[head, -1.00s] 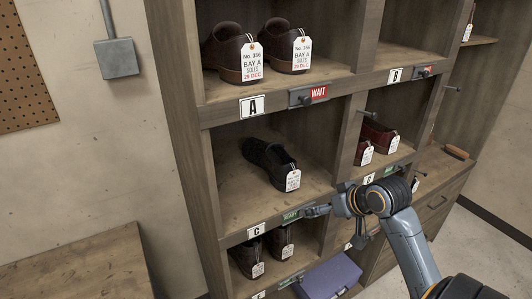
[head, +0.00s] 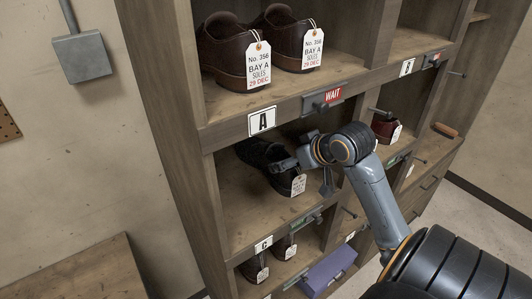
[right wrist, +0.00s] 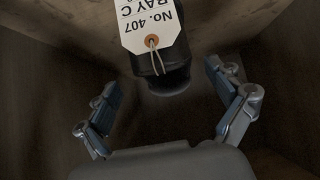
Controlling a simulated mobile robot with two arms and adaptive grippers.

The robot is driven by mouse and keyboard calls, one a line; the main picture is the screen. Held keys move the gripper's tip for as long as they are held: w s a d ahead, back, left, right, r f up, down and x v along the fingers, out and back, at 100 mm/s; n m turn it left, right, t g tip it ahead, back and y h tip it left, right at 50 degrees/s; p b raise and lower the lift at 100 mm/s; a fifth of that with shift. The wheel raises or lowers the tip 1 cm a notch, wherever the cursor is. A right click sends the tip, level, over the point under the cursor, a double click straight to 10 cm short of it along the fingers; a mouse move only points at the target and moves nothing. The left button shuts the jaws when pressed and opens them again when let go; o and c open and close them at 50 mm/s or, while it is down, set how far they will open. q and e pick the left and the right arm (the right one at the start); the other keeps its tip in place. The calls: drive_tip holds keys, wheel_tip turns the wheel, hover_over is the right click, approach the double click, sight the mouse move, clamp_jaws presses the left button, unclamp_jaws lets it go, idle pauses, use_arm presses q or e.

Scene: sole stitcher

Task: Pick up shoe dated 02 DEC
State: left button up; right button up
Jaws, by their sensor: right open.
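A single black shoe (head: 258,153) stands in the cubby marked C, heel toward me, with a white tag (head: 299,185) hanging at its heel. In the right wrist view the tag (right wrist: 150,22) reads upside down "No. 407 BAY C"; its date is not readable. My right gripper (head: 305,172) is at the cubby's front, by the heel, and hides part of the shoe. In the right wrist view its fingers are apart, one on either side of the dark heel (right wrist: 168,78), with nothing held. My left gripper is not in view.
Brown shoes (head: 236,52) tagged "29 DEC" stand in cubby A above, by a red WAIT sign (head: 333,95). A reddish shoe (head: 386,130) stands in the cubby to the right. Brown shoes (head: 252,267) and a purple box (head: 328,272) are below. Wooden dividers bound cubby C.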

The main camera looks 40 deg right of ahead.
sight(276, 145)
drive_tip(key=w, duration=0.3)
drive_tip(key=shift+d+p, duration=0.15)
drive_tip(key=shift+p, duration=0.15)
drive_tip(key=w, duration=0.1)
drive_tip(key=w+p, duration=0.1)
drive_tip(key=w, duration=0.1)
drive_tip(key=shift+w+d+r, duration=0.2)
drive_tip(key=p+x, duration=0.2)
drive_tip(key=x, duration=0.1)
drive_tip(key=shift+w+f, duration=0.15)
drive_tip(key=shift+w, duration=0.05)
drive_tip(key=shift+w+f, duration=0.1)
drive_tip(key=shift+f, duration=0.05)
drive_tip(key=shift+c, duration=1.3)
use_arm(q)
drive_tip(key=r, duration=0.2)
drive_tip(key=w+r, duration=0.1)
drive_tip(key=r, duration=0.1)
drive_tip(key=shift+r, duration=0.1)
use_arm(e)
drive_tip(key=c, duration=1.5)
